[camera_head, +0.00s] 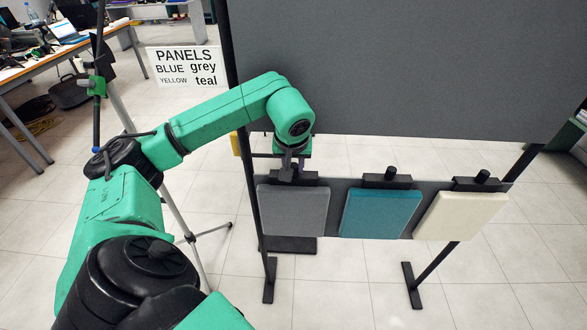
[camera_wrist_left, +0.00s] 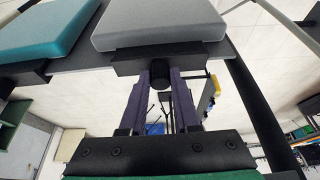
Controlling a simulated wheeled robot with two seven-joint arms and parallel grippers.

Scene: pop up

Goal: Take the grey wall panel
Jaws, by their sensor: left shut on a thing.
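The grey wall panel (camera_head: 293,211) hangs at the left end of a dark rail, beside a teal panel (camera_head: 380,213) and a cream panel (camera_head: 460,215). Each has a black bracket on top, and a black knob shows on the teal and cream ones. My left gripper (camera_head: 291,170) is at the top of the grey panel. My right gripper is not in view.
A large dark board (camera_head: 400,65) stands above the rail on black posts. A sign (camera_head: 184,66) lists blue, grey, yellow and teal panels. A tripod (camera_head: 185,215) stands left of the rack, and desks (camera_head: 75,45) are further back.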

